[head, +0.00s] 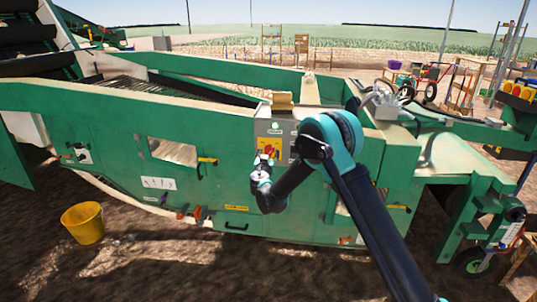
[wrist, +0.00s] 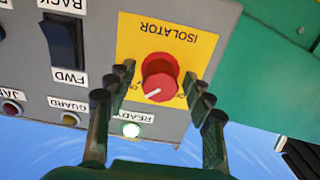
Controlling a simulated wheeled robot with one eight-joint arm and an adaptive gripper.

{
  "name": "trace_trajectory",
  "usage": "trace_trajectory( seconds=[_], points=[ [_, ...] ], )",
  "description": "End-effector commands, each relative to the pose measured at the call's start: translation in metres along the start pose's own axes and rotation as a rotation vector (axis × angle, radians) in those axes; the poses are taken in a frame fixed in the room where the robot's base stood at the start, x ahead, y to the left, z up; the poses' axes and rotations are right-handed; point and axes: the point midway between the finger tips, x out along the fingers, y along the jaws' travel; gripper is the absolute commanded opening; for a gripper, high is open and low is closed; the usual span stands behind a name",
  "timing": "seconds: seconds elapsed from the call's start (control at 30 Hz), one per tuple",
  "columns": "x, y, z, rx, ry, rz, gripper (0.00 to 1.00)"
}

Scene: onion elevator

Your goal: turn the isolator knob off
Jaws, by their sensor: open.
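The isolator knob (wrist: 160,78) is red with a white pointer line and sits on a yellow plate (wrist: 190,35) marked ISOLATOR, which looks upside down in the wrist view. The pointer aims toward the lower left there. My gripper (wrist: 163,85) is open, with its fingers on either side of the knob; I cannot tell whether they touch it. In the head view the yellow plate (head: 268,146) is on the grey control box, and my gripper (head: 262,165) is in front of it. The knob's small position labels are partly hidden by the fingers.
The grey panel also has a black rocker switch (wrist: 63,42) marked FWD and BACK, and a lit lamp (wrist: 131,130) marked READY. The green machine (head: 110,115) fills the middle. A yellow bucket (head: 83,223) stands on the soil at lower left.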

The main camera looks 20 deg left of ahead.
Motion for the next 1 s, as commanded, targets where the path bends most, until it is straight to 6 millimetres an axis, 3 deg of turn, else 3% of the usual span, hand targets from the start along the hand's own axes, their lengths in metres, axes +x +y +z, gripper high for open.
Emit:
trace_trajectory(
  seconds=[0.13, 0.53, 1.0],
  points=[
    [-0.0002, -0.0001, 0.0, 0.0, 0.0, 0.0, 0.52],
    [-0.0005, -0.0001, -0.0001, 0.0, 0.0, 0.0, 0.03],
    [-0.0006, -0.0003, 0.0, -0.119, 0.0, 0.0, 0.02]
  ],
)
